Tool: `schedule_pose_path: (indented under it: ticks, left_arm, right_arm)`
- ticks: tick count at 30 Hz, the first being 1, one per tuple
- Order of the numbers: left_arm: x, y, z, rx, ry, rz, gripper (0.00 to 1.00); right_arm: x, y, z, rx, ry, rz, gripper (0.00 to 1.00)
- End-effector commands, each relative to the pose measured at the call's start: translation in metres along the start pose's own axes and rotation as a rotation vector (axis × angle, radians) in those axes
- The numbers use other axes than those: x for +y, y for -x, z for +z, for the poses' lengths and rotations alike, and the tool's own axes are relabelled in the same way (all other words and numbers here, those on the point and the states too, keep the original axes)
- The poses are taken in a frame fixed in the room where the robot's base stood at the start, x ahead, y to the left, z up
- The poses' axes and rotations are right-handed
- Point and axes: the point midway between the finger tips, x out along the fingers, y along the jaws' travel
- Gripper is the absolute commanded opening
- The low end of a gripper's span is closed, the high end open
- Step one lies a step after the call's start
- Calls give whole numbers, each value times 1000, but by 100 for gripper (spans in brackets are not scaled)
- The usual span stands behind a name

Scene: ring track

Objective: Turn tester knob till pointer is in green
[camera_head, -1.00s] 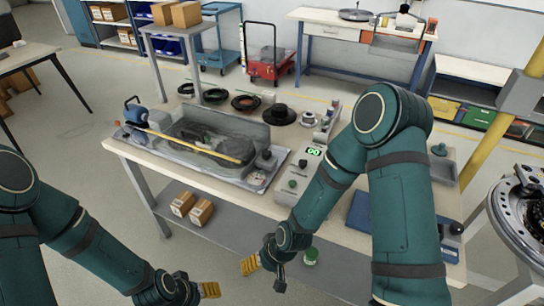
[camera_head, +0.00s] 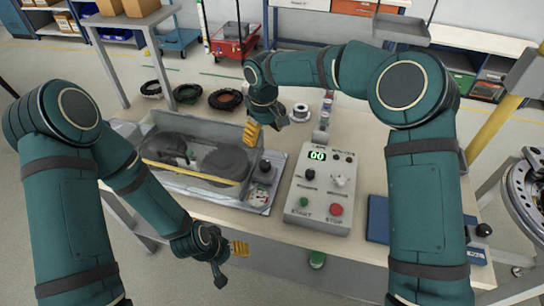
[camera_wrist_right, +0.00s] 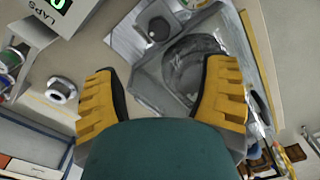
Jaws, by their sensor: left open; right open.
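The tester is a grey unit with a clear-walled box (camera_head: 152,172) at the middle left of the bench. Its black knob (camera_head: 265,169) stands upright on the right end plate. It also shows as a dark round knob (camera_wrist_right: 155,27) in the right wrist view. A small round dial (camera_head: 261,195) sits in front of the knob; its pointer is too small to read. My right gripper (camera_head: 252,133) is above and behind the knob, apart from it. Its yellow fingers (camera_wrist_right: 165,68) are spread and empty. My left gripper (camera_head: 240,249) is open and empty in front of the bench edge.
A control box (camera_head: 318,200) with a green display, knobs and buttons stands right of the tester. Black rings (camera_head: 225,98) and a white spool (camera_head: 300,112) lie behind. A blue pad (camera_head: 378,220) is at the right.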

Motion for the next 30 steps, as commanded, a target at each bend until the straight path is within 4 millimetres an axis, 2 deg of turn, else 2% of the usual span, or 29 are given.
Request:
schedule_pose_path:
  ticks: [5, 21, 24, 30]
  left_arm:
    - [0, -1, 1, -2, 0, 0, 64]
    - [-4, -10, 5, -10, -3, 1, 64]
    - [-4, -11, 6, -11, -3, 1, 64]
    - [-4, -11, 6, -12, -4, 1, 64]
  right_arm:
    - [1, -8, 0, -7, 1, 5, 73]
    - [1, -107, 1, -6, 0, 2, 73]
    - [1, -120, 1, -7, 0, 3, 73]
    - [1, -134, 0, -4, 1, 4, 73]
